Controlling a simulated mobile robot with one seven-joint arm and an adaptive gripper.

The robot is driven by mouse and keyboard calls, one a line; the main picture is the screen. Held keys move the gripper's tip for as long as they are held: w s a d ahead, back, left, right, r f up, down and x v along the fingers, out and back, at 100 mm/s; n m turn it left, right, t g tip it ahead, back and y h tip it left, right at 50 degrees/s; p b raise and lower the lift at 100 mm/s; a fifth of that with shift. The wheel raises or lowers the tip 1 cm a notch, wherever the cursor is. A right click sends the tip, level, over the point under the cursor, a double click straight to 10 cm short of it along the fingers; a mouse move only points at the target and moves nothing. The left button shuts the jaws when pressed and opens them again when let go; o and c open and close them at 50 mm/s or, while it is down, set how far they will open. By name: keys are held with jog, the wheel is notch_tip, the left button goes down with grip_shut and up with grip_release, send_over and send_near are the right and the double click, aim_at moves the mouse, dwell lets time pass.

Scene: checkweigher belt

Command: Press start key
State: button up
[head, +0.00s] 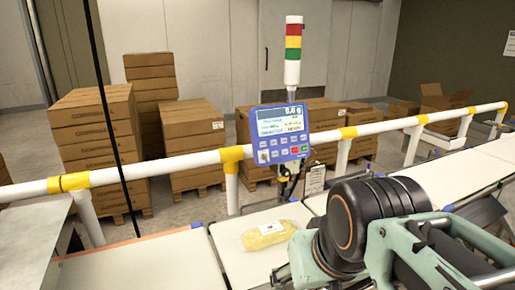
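Rows of keys sit below the screen. A small green key (304,149) is at the lower right, next to a red key (295,150). Labels are too small to read, so I cannot confirm which is start. My dark and teal arm fills the lower right, below and right of the panel and apart from it. My gripper's fingertips cannot be made out, so its opening is unclear. Nothing covers the panel keys.
A yellow-filled clear package (268,232) lies on the white belt below the panel. A white rail (180,163) with yellow joints runs across in front of the panel post. A signal tower (293,50) rises above. Stacked cartons (95,135) stand on pallets behind.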

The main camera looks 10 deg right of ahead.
grip_shut()
dwell(1.4)
